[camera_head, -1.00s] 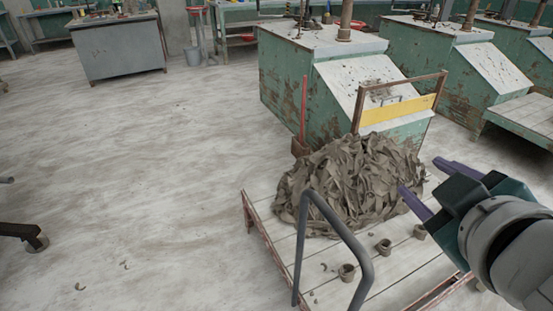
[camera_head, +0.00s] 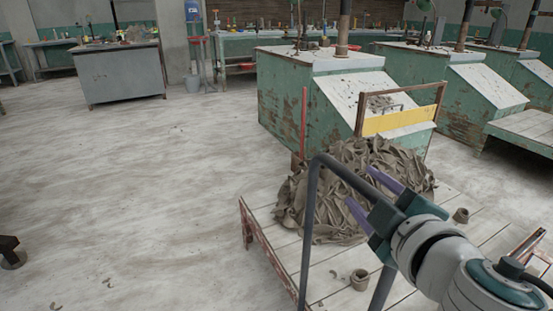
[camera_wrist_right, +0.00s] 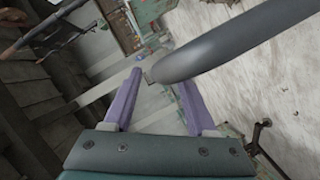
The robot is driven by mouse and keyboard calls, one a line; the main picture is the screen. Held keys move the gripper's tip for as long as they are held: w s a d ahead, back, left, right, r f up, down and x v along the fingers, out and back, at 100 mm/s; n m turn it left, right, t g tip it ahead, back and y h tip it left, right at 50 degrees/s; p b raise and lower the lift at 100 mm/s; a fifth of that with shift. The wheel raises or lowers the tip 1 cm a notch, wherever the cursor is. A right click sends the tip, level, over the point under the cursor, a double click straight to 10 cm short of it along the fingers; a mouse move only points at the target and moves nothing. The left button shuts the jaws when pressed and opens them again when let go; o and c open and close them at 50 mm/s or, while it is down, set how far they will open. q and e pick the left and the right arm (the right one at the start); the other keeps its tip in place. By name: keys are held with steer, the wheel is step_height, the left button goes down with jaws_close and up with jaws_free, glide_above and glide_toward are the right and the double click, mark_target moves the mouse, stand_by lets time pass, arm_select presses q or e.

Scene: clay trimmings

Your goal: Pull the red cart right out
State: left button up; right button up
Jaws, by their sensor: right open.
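The red cart (camera_head: 262,246) is a low plank platform with a worn red frame, at the lower middle of the head view. Its grey tubular handle (camera_head: 309,225) rises at the near end. A heap of grey-brown clay trimmings (camera_head: 318,205) lies on the cart. My right gripper (camera_head: 359,185) is open, its purple fingers beside the handle's top bar. In the right wrist view, the handle (camera_wrist_right: 235,45) comes in from the upper right and its bend shows between the fingertips (camera_wrist_right: 160,78). I cannot tell whether they touch. My left gripper is out of view.
A rusty green machine (camera_head: 285,100) stands behind the cart, with a yellow-barred frame (camera_head: 400,121) in front. More green machines stand to the right. A small clay ring (camera_head: 360,280) lies on the planks. The pale floor (camera_head: 120,190) on the left is mostly clear.

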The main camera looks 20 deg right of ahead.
steer(key=shift+x, duration=1.9)
jaws_close()
